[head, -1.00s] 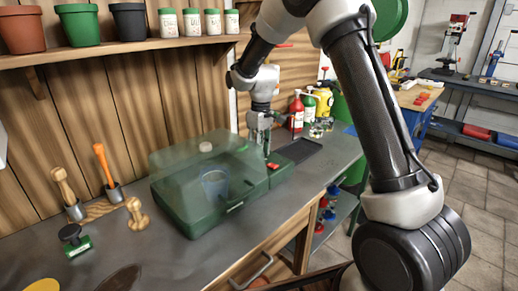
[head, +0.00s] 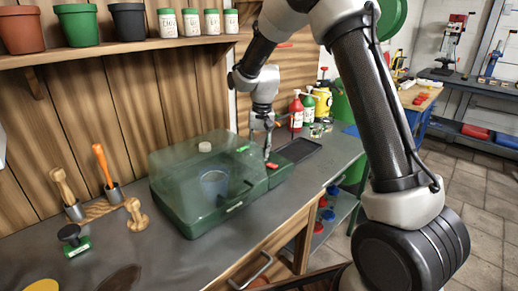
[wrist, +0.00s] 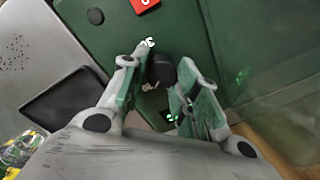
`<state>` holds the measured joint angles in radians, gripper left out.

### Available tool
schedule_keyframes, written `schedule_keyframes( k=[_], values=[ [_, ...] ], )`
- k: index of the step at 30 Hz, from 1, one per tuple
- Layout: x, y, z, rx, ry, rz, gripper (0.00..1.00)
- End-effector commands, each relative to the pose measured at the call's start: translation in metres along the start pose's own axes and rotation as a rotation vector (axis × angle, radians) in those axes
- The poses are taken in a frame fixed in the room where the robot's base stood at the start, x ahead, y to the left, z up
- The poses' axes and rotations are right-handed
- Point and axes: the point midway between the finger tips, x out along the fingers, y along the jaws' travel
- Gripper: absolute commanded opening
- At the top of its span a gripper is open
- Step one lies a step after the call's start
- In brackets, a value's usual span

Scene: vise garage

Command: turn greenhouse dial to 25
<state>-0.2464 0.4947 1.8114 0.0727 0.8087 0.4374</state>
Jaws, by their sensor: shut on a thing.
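The greenhouse is a dark green box (head: 182,212) with a clear domed lid on the bench. The dial is a dark round knob (wrist: 161,69) on its green end panel in the wrist view. My gripper (wrist: 167,66) has its fingers on either side of the knob and is shut on it. Small white-green marks show on the panel near the knob, but I cannot read them or the dial's setting. In the head view my gripper (head: 267,154) is at the right end of the greenhouse and the dial cannot be made out.
A red switch (wrist: 144,4) sits on the same panel. A black tray (head: 298,150) lies just right of the greenhouse, with bottles (head: 297,112) behind it. Hand tools (head: 106,170) stand at the left. A shelf of pots (head: 78,25) runs above.

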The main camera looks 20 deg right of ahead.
Motion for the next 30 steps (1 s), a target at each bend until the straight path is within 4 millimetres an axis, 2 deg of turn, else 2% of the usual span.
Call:
schedule_keyframes(
  k=[30],
  values=[
    [-0.0002,0.0013,0.0025,0.922,0.055,0.000,0.07]
  ],
)
